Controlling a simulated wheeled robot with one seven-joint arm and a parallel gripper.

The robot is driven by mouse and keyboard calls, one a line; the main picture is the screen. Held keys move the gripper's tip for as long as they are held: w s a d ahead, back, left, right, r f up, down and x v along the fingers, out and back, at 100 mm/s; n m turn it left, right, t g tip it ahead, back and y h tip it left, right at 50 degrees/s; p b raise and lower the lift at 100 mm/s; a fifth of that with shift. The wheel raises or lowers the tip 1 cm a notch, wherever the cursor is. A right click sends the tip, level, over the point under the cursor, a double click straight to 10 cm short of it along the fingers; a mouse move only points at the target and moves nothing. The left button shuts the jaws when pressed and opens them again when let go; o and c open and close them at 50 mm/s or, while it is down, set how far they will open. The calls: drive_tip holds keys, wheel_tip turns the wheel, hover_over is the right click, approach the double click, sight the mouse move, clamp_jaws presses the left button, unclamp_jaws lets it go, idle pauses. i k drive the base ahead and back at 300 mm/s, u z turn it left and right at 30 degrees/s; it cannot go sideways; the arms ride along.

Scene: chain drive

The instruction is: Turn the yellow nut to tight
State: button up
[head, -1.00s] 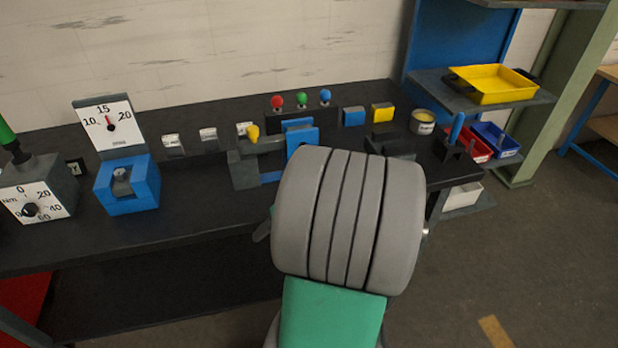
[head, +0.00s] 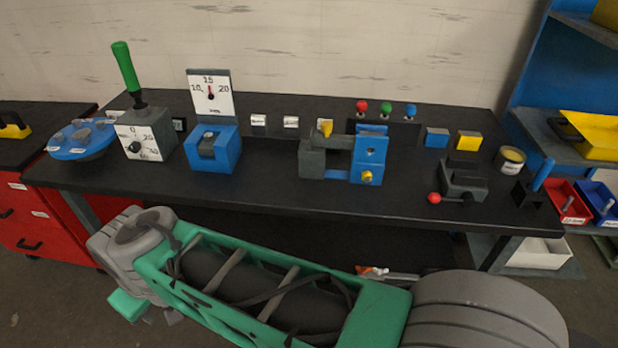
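A small yellow nut (head: 367,177) sits low on the front face of the blue upright block (head: 369,158) of a chain-drive fixture on the bench. A grey block (head: 318,160) stands at the left of that fixture, with a second yellow piece (head: 326,128) on top. The nut is too small here to tell how tight it is. My arm lies across the bottom of the view, in front of the bench. I cannot make out my gripper.
A torque dial box (head: 148,143) with a green handle and a blue gauge stand (head: 226,150) are left of the fixture. A grey device with a red knob (head: 434,197) is at right. The black bench top (head: 270,190) is clear in front of the fixture.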

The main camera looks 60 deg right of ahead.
sight(366, 175)
drive_tip(key=u, duration=0.25)
drive_tip(key=i, duration=1.05)
drive_tip(key=z, duration=2.6)
